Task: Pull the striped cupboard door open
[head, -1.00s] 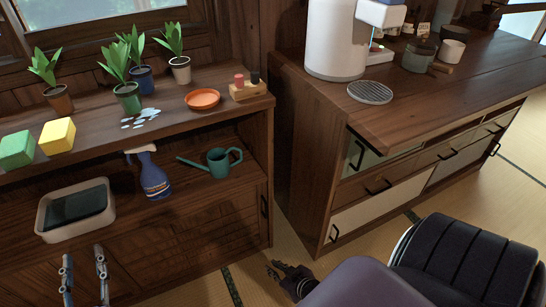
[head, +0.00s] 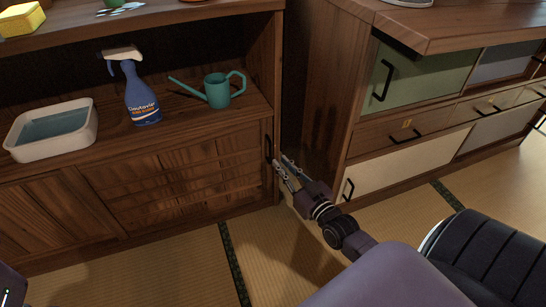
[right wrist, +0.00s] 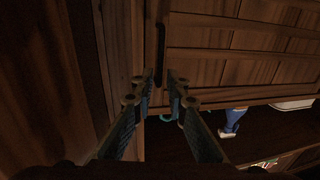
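The striped cupboard door (head: 180,185) is brown wood with slat lines and is closed, below the shelf of the left cabinet. Its black upright handle (head: 268,148) is at the door's right edge; it also shows in the right wrist view (right wrist: 160,38). My right gripper (head: 281,163) is just right of and slightly below the handle in the head view. In the right wrist view its two fingers (right wrist: 161,78) are apart and empty, with the handle ahead of the gap between them. I cannot tell whether they touch the door. My left gripper is out of view.
A blue spray bottle (head: 142,95), a green watering can (head: 217,92) and a pale basin (head: 88,133) stand on the shelf above the door. A second cabinet (head: 330,100) stands close on the right. Tatami floor (head: 190,270) in front is clear.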

